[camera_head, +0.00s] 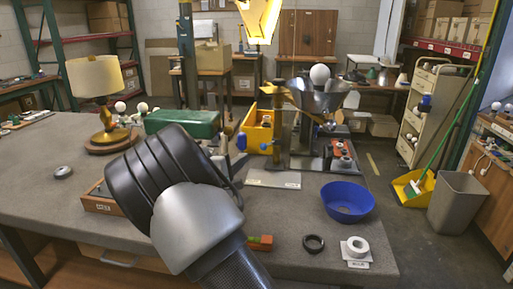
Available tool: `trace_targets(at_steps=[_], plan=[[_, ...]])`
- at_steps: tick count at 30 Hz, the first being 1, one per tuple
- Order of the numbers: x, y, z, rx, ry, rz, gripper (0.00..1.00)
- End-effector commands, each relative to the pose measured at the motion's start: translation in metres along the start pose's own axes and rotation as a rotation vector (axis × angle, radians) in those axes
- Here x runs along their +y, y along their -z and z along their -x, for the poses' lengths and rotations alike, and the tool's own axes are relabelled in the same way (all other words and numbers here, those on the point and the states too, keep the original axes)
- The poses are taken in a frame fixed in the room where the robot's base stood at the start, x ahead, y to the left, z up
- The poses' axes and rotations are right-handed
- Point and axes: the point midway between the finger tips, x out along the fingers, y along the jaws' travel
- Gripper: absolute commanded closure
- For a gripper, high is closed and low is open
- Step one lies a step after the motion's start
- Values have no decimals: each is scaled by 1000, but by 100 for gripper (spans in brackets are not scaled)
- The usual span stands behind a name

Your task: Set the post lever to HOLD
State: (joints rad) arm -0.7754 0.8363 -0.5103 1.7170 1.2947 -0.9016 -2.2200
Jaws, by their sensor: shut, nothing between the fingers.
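A metal fixture with upright posts (278,130) stands on the grey workbench, right of the middle. A small blue knob (241,141) shows at its left side, and another blue knob (265,147) is just right of it. I cannot tell which of these belongs to the post lever, and no HOLD mark is readable. My gripper (236,163) is mostly hidden behind my arm. Only small parts show beyond the arm, close to the fixture's left side. It is shut and empty. I cannot tell whether it touches a knob.
A metal funnel (322,98) with a white bulb (320,74) tops the fixture. A green box (182,123), yellow bin (256,134) and lamp (97,78) stand farther back.

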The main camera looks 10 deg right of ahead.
Motion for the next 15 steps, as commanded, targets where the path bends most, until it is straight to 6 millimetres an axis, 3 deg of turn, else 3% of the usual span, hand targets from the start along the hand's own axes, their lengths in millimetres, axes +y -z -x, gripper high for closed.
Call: trace_targets(at_steps=[8,15], plan=[[-1,0,-4,0,0,-1,100],[-3,-1,-40,-3,-1,-2,100]])
